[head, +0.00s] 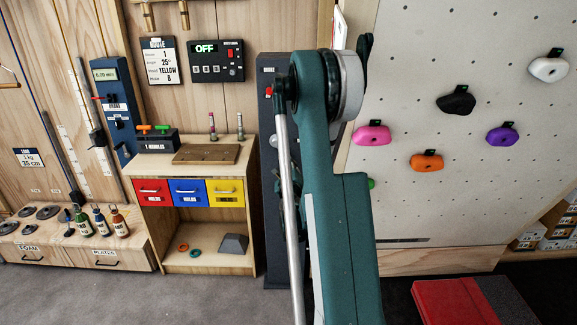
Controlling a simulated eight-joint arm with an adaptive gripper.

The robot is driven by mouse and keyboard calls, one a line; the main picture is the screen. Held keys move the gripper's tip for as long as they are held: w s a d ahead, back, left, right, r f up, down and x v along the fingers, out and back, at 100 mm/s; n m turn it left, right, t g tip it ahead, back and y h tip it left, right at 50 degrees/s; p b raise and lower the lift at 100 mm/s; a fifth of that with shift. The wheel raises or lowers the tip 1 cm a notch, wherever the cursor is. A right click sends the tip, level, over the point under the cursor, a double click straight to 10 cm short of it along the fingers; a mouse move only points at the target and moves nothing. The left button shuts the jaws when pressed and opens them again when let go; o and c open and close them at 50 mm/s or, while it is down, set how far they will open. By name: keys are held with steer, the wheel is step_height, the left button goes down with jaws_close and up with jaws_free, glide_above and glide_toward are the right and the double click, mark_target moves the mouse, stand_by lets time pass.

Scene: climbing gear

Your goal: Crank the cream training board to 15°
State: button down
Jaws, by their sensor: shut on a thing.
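The cream training board (440,60) fills the right side, a large panel dotted with holes and carrying several coloured holds. A dark upright column (268,180) stands just left of it, partly covered by my teal arm. A small red part and a pale round part show on the column. I cannot make out the crank handle; my arm blocks that area. My arm rises from the bottom centre in front of the column and the board's left edge. My gripper is hidden behind the arm, so its fingers and anything in them do not show. No angle scale is readable.
Left of the column stands a wooden cabinet (160,226) with red, blue and yellow drawers. A route card (160,60) and a control box reading OFF (217,60) hang above. A red pad (455,303) lies on the floor at right. Grey floor is clear at front left.

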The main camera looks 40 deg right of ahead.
steer(key=shift+w+a+f, duration=0.15)
steer(key=shift+a+f, duration=0.05)
steer(key=shift+w+a+f+m+b, duration=0.3)
steer(key=shift+w+a+m+b, duration=0.3)
steer(key=shift+w+a, duration=0.35)
steer(key=shift+w+a+f+m+b, duration=0.25)
steer(key=shift+w+a+m+b, duration=0.35)
steer(key=shift+w+a, duration=0.35)
steer(key=shift+s+d, duration=0.15)
steer(key=c, duration=2.2)
jaws_free()
steer(key=shift+c, duration=0.2)
steer(key=v, duration=1.2)
